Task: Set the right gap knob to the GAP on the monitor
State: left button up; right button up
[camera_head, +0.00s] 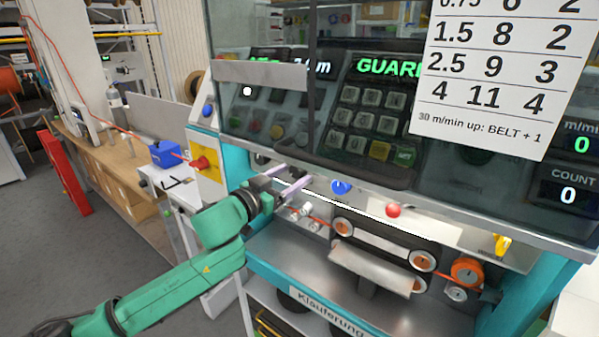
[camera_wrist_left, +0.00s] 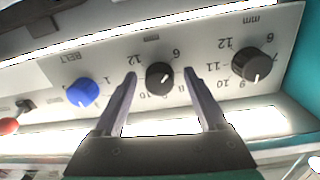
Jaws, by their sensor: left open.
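My left gripper (camera_head: 297,173) is open at the machine's front panel, below the guard window. In the left wrist view its fingertips (camera_wrist_left: 160,74) lie on either side of a black gap knob (camera_wrist_left: 159,76); I cannot tell whether they touch it. This knob is the one beside the blue BELT knob (camera_wrist_left: 83,93), and its white mark points downward in that view. The other black gap knob (camera_wrist_left: 252,64) is outside the fingers. The monitor (camera_head: 385,67) is behind the guard and partly covered; I read "GUAR" but no GAP value. My right gripper is not in view.
A printed number sheet (camera_head: 505,70) covers part of the guard window. The blue knob (camera_head: 340,187) and a red button (camera_head: 393,210) are right of my gripper. Rollers (camera_head: 422,261) sit below the panel. A yellow-red switch (camera_head: 205,162) is at the left.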

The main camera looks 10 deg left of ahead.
pick_arm(q)
jog(key=shift+s+a+r, duration=0.1)
jog(key=shift+s, duration=0.2)
jog(key=shift+s+r, duration=0.1)
jog(key=shift+s, duration=0.1)
jog(key=c, duration=0.4)
grip_shut()
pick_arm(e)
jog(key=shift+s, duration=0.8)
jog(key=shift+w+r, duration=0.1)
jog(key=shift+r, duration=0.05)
